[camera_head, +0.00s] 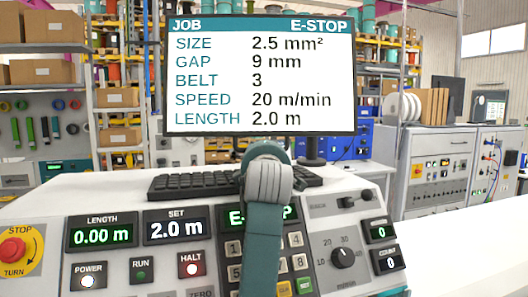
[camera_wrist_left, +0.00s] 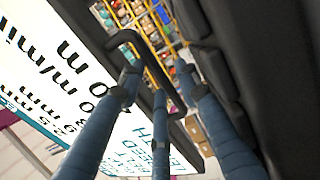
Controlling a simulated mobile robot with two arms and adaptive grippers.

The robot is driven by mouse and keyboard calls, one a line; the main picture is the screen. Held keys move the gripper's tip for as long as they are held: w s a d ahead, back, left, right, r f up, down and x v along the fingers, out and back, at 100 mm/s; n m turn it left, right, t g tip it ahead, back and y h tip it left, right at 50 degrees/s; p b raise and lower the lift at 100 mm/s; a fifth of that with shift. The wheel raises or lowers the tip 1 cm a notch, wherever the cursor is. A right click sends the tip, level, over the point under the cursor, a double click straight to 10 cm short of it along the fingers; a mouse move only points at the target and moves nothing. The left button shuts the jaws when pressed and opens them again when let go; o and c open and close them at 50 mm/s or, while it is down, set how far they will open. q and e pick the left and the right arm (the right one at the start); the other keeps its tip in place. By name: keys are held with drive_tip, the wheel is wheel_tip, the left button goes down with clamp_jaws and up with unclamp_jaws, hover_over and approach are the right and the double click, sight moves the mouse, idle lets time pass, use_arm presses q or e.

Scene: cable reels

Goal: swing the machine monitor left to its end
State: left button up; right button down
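The machine monitor (camera_head: 262,77) stands above the console in the head view, its lit screen facing me and showing JOB and E-STOP. In the left wrist view the monitor (camera_wrist_left: 60,85) fills the left side, close and tilted in the picture. A dark bent bar, like a handle, runs at its edge (camera_wrist_left: 128,38). My left gripper (camera_wrist_left: 158,82) has its blue fingers spread apart around this bar and the monitor's edge. I cannot tell whether they touch. In the head view my left arm rises from the bottom middle to below the monitor; its fingers are hidden there. My right gripper is not in view.
The white console (camera_head: 190,275) carries a keyboard (camera_head: 195,186), displays, knobs and a red stop button (camera_head: 14,250). Shelves with boxes (camera_head: 119,97) and reels are behind. A grey machine (camera_head: 440,165) stands at right.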

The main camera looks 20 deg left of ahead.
use_arm(q)
drive_tip(key=shift+r, duration=0.1)
drive_tip(key=v, duration=0.7)
drive_tip(key=shift+s+d, duration=0.2)
drive_tip(key=shift+s, duration=0.1)
